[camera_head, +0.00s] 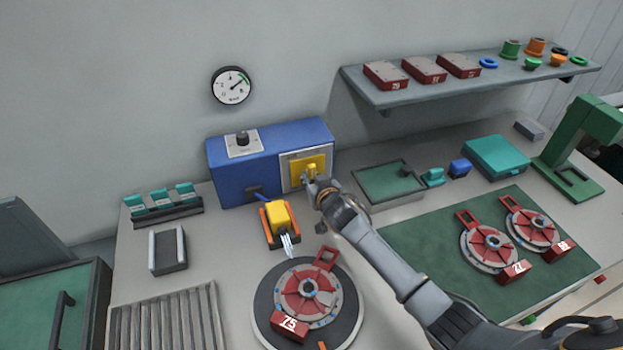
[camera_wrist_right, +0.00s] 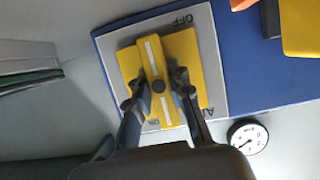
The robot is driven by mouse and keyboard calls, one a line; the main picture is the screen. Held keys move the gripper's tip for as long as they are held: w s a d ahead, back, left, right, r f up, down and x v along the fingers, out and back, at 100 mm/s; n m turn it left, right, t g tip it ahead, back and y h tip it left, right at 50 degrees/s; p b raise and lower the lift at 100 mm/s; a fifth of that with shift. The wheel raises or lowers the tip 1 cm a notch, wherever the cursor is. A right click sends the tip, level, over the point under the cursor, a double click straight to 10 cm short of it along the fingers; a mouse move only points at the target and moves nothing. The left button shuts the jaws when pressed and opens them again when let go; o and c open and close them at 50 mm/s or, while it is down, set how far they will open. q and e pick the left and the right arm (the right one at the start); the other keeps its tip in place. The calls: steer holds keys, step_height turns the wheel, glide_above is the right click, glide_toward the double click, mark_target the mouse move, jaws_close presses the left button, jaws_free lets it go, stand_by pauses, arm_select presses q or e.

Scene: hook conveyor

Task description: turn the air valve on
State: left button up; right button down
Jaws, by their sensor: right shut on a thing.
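The air valve is a yellow handle with a white stripe (camera_wrist_right: 152,58) on a yellow square plate (camera_wrist_right: 190,48). It sits on a pale panel (camera_head: 292,174) on the front of the blue box (camera_head: 230,185). In the wrist view the handle runs nearly upright, slightly tilted. "OFF" shows beside the upper part of the yellow plate, and another label near the handle's lower end is partly hidden. My right gripper (camera_wrist_right: 160,88) is shut on the handle, one finger on each side. In the head view the right gripper (camera_head: 315,185) reaches the valve. My left gripper is not in view.
A round gauge (camera_head: 232,86) hangs on the wall, its needle pointing up and right. A yellow tool (camera_head: 278,215) in an orange holder stands just left of my right arm. A turntable (camera_head: 262,312) with a red-grey part lies in front. A shelf (camera_head: 400,97) projects at the right.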

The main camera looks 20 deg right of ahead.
steer(key=c, duration=1.2)
jaws_free()
steer(key=v, duration=1.2)
